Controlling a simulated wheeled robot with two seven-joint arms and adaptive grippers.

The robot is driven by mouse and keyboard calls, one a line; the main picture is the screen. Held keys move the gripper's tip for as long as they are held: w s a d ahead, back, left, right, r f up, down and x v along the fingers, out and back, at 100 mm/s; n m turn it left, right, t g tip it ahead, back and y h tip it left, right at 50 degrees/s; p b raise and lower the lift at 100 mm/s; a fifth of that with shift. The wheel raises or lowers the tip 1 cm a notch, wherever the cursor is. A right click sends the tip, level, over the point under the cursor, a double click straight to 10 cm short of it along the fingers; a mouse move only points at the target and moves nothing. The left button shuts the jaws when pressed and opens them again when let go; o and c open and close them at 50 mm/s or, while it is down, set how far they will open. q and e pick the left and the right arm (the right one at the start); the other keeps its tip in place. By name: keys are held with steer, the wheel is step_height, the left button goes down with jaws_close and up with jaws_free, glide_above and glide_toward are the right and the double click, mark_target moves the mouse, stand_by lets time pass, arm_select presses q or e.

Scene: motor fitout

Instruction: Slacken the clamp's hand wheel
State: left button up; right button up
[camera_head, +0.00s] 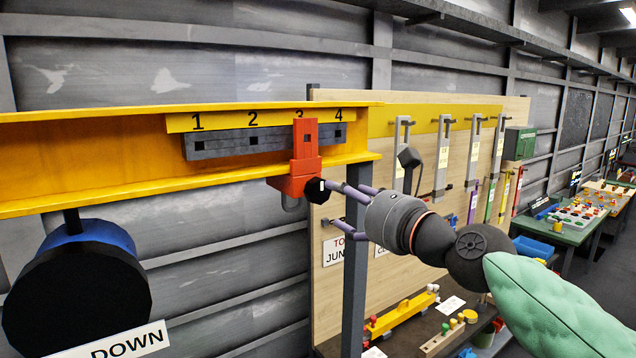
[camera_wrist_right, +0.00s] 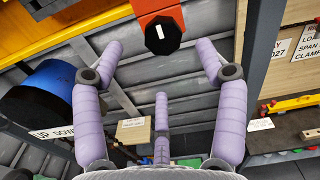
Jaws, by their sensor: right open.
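The clamp (camera_head: 305,150) is orange-red and hangs on the yellow beam (camera_head: 100,160) below the mark 3. Its hand wheel (camera_head: 316,190) is a black, many-sided knob with a white mark, at the clamp's lower front. The wheel also shows at the top middle of the right wrist view (camera_wrist_right: 162,36). My right gripper (camera_head: 340,204) has purple fingers spread open and empty, just right of the wheel in the head view. In the right wrist view, the wheel lies beyond the fingertips, between the two upper fingers. Whether a finger touches it I cannot tell. My left gripper is out of view.
A black and blue drum (camera_head: 80,290) hangs below the beam at left, near a DOWN sign (camera_head: 115,343). Behind my gripper is a wooden tool board (camera_head: 350,120) with hanging tools. A dark upright post (camera_head: 355,285) stands close below my fingers.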

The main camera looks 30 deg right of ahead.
mark_target(322, 188)
steer(key=w, duration=0.9)
steer(key=shift+w+a+f, duration=0.1)
steer(key=shift+w+a, duration=0.25)
steer(key=shift+w, duration=0.05)
steer(key=shift+s, duration=0.1)
steer(key=c, duration=1)
steer(key=shift+c, duration=0.6)
steer(key=shift+d, duration=0.1)
